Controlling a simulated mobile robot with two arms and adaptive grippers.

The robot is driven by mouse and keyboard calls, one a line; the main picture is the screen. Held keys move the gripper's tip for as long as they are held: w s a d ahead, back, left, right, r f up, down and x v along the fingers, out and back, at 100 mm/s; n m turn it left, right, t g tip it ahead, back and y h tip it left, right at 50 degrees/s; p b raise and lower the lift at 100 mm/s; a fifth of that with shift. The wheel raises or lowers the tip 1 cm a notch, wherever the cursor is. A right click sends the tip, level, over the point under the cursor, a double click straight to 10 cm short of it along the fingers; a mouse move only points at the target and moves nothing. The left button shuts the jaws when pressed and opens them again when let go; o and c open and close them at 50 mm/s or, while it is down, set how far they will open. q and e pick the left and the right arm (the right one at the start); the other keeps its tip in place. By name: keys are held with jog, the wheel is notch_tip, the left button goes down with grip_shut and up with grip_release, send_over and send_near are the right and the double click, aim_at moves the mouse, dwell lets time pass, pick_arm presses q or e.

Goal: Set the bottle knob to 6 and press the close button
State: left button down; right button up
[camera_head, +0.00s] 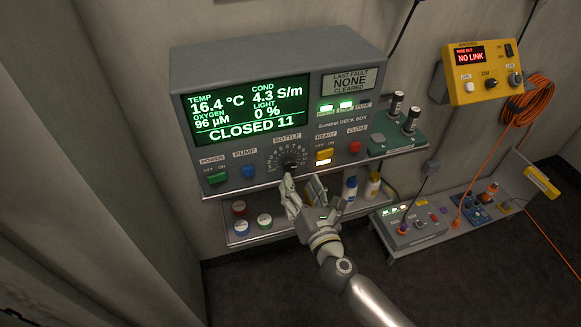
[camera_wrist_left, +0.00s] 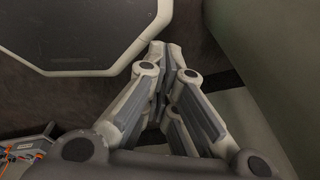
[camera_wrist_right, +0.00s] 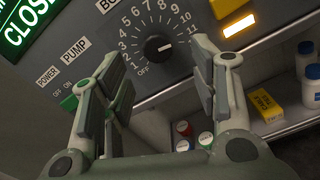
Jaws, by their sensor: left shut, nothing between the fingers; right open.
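The black BOTTLE knob (camera_head: 290,166) sits low on the grey deck box's front, within a dial numbered 1 to 11. In the right wrist view the knob (camera_wrist_right: 158,48) shows between my open fingers, beyond their tips; its white mark points right, toward 11. The screen (camera_head: 245,108) reads CLOSED 11. The red CLOSE button (camera_head: 355,147) is right of the knob. My right gripper (camera_head: 303,187) is open and empty just below and in front of the knob. My left gripper (camera_wrist_left: 172,62) is shut and empty, seen only in its wrist view.
A yellow READY switch (camera_head: 324,157), blue PUMP button (camera_head: 248,172) and green POWER switch (camera_head: 218,178) flank the knob. A lower shelf (camera_head: 262,233) holds coloured-lid jars and small bottles. A yellow box (camera_head: 483,72) hangs at right, beside an orange cable coil (camera_head: 527,100).

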aim_at(291, 167)
pick_arm(q)
jog(key=shift+a+r, duration=0.15)
jog(key=shift+a, duration=0.65)
pick_arm(e)
jog(key=shift+a+x, duration=0.1)
jog(key=shift+x, duration=1.45)
jog(key=shift+a+x, duration=0.15)
jog(key=shift+x, duration=1.45)
jog(key=shift+s, duration=0.1)
jog(key=shift+d, duration=0.1)
jog(key=c, duration=1.1)
pick_arm(q)
jog(key=shift+d, duration=0.25)
pick_arm(e)
jog(key=shift+o, duration=0.2)
pick_arm(q)
jog(key=shift+r, duration=0.15)
